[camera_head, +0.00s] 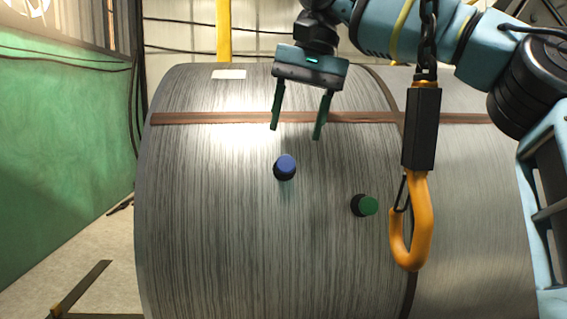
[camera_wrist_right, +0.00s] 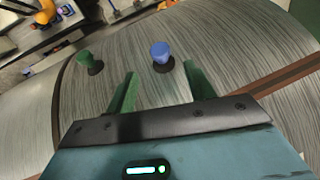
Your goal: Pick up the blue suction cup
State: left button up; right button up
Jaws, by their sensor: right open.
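The blue suction cup (camera_head: 286,166) has a blue top and a dark base, and stands on the curved side of a large metal coil (camera_head: 200,220). My right gripper (camera_head: 297,133) is open and empty, its two green fingers pointing down above the blue cup and apart from it. In the right wrist view the blue cup (camera_wrist_right: 161,55) shows beyond the fingertips of my right gripper (camera_wrist_right: 162,77), between their two lines. My left gripper is not in view.
A green suction cup (camera_head: 365,205) sits on the coil to the lower right; it also shows in the right wrist view (camera_wrist_right: 88,60). An orange hook (camera_head: 410,235) hangs on a chain in front of the coil, right of my right gripper. Brown straps (camera_head: 200,118) cross the coil.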

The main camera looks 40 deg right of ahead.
aim_at(288, 156)
jog(key=shift+x, duration=1.2)
jog(key=shift+a+x, duration=0.2)
jog(key=shift+x, duration=2.4)
jog(key=shift+s, duration=0.15)
jog(key=c, duration=1)
jog(key=shift+c, duration=0.2)
jog(key=shift+r, duration=0.1)
